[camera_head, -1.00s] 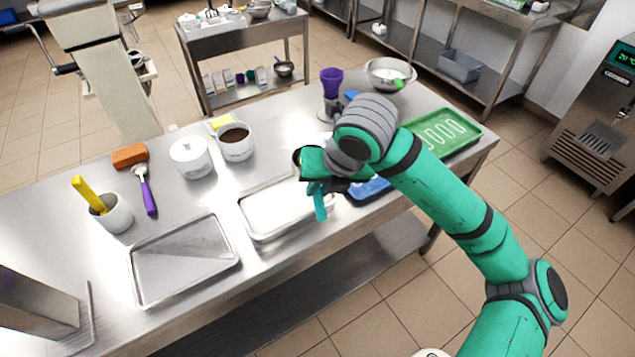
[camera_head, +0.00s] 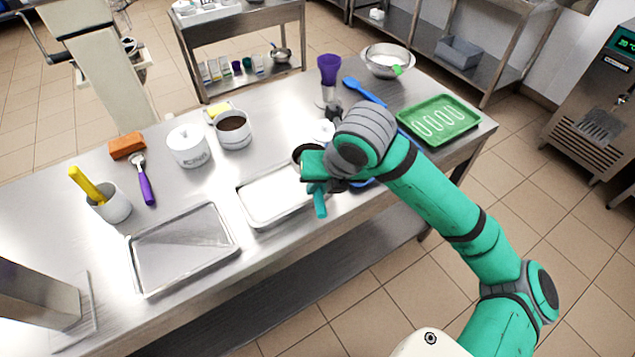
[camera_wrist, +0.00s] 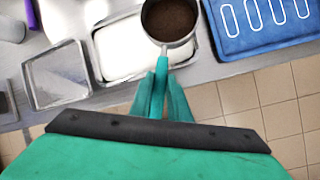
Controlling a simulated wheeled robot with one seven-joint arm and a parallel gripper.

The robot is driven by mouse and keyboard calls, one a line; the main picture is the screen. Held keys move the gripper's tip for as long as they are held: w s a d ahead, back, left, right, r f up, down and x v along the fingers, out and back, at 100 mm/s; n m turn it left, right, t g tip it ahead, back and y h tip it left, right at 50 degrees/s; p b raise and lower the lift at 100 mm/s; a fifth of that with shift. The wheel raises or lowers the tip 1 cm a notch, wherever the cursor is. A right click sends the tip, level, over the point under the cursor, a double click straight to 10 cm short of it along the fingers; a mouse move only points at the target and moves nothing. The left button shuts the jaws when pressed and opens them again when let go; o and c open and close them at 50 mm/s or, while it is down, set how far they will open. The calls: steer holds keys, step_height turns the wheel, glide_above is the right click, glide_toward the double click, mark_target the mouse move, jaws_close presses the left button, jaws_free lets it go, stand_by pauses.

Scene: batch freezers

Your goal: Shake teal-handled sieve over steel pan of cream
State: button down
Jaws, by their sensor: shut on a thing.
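My gripper (camera_wrist: 160,92) is shut on the teal handle (camera_wrist: 163,63) of the sieve (camera_wrist: 170,20). In the wrist view the sieve's round metal bowl holds dark brown powder. It overlaps the right part of the steel pan (camera_wrist: 98,66), whose white cream (camera_wrist: 122,45) looks smooth and level. In the head view the pan (camera_head: 247,208) is at the front middle of the table, and my gripper (camera_head: 318,188) is at its right end. My wrist hides most of the sieve there. No powder shows on the visible cream.
An empty tray (camera_head: 138,277) lies left of the pan. A blue mat (camera_wrist: 262,48) is right of it, with a green mat (camera_head: 470,116) farther right. A brown-filled cup (camera_head: 245,138), white pot (camera_head: 187,156), purple cup (camera_head: 328,68) and blue spatula (camera_head: 365,91) stand or lie behind.

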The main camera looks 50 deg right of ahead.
steer(key=shift+s+a, duration=0.15)
steer(key=shift+s, duration=0.35)
steer(key=shift+w+d, duration=0.2)
steer(key=shift+w, duration=0.65)
steer(key=shift+w+d, duration=0.2)
steer(key=shift+w, duration=0.65)
steer(key=shift+s+a, duration=0.25)
steer(key=shift+s, duration=0.65)
steer(key=shift+s+a, duration=0.2)
steer(key=shift+s, duration=0.65)
steer(key=w+a, duration=0.1)
steer(key=a, duration=0.6)
steer(key=shift+w, duration=0.35)
stand_by(4.3)
